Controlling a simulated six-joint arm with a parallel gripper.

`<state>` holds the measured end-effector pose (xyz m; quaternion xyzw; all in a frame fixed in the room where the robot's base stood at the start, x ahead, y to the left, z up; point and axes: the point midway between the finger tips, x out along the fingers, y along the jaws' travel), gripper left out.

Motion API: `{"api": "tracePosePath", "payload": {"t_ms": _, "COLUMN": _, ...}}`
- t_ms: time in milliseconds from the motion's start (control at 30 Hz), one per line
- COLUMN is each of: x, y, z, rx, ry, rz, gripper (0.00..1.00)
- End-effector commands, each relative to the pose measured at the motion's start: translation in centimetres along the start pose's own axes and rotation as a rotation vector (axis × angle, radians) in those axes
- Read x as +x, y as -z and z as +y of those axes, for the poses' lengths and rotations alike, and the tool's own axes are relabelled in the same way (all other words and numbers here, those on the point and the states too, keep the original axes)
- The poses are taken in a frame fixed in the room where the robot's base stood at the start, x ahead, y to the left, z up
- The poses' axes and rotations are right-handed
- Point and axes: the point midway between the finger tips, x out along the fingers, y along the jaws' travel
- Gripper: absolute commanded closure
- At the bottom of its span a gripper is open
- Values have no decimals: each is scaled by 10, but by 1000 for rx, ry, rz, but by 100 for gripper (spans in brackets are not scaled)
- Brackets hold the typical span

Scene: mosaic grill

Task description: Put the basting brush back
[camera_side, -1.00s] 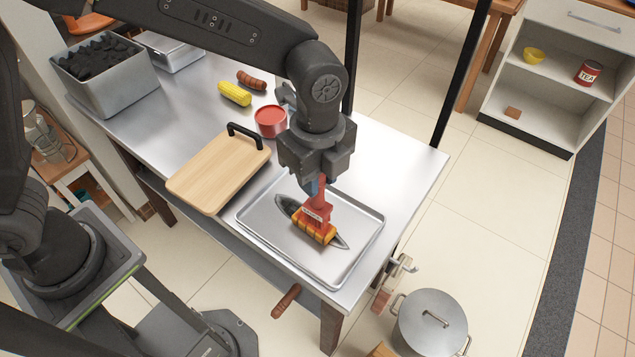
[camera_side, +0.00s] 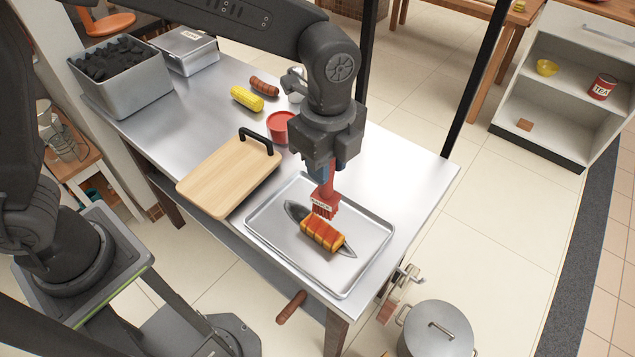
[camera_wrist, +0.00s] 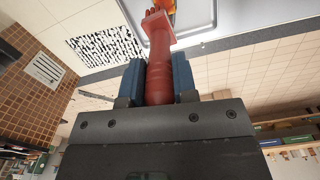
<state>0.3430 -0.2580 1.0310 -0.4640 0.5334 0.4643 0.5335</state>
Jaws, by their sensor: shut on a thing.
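The red basting brush (camera_side: 324,203) is held in my gripper (camera_side: 326,172) with its bristle head down, over the metal tray (camera_side: 367,222). The bristles are close above the glazed food piece (camera_side: 321,233) on the tray; whether they touch it I cannot tell. In the wrist view, the blue jaws of my gripper (camera_wrist: 159,82) are shut on the handle of the brush (camera_wrist: 158,55). A red cup (camera_side: 280,127) stands behind the cutting board, left of my gripper.
A wooden cutting board (camera_side: 225,178) with a black handle lies left of the tray. Corn (camera_side: 246,98), a sausage (camera_side: 264,86) and a charcoal bin (camera_side: 124,85) are farther back. The table's right side (camera_side: 415,165) is clear.

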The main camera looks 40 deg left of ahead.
Motion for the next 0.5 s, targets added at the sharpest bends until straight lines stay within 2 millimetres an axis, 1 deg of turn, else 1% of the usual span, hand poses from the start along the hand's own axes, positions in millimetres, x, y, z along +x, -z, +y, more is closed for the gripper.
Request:
{"api": "tracePosePath", "payload": {"t_ms": 33, "x": 0, "y": -15, "z": -11, "rx": -76, "ry": 0, "rz": 0, "gripper": 97}}
{"api": "tracePosePath", "payload": {"t_ms": 67, "x": -1, "y": -25, "z": -18, "rx": -128, "ry": 1, "rz": 0, "gripper": 97}}
{"api": "tracePosePath", "payload": {"t_ms": 167, "x": -1, "y": -66, "z": -42, "rx": -343, "ry": 0, "rz": 0, "gripper": 97}}
{"api": "tracePosePath", "payload": {"t_ms": 200, "x": -2, "y": -85, "z": -51, "rx": -437, "ry": 1, "rz": 0, "gripper": 97}}
{"api": "tracePosePath", "payload": {"t_ms": 267, "x": -2, "y": -114, "z": -63, "rx": -582, "ry": 1, "rz": 0, "gripper": 97}}
{"api": "tracePosePath", "payload": {"t_ms": 300, "x": -2, "y": -134, "z": -70, "rx": -675, "ry": 0, "rz": 0, "gripper": 97}}
{"api": "tracePosePath", "payload": {"t_ms": 367, "x": -3, "y": -164, "z": -78, "rx": -813, "ry": 0, "rz": 0, "gripper": 97}}
{"api": "tracePosePath", "payload": {"t_ms": 400, "x": -3, "y": -184, "z": -82, "rx": -902, "ry": 0, "rz": 0, "gripper": 97}}
{"api": "tracePosePath", "payload": {"t_ms": 467, "x": -3, "y": -211, "z": -86, "rx": -1025, "ry": 0, "rz": 0, "gripper": 97}}
{"api": "tracePosePath", "payload": {"t_ms": 500, "x": -3, "y": -228, "z": -88, "rx": -1100, "ry": 0, "rz": 0, "gripper": 97}}
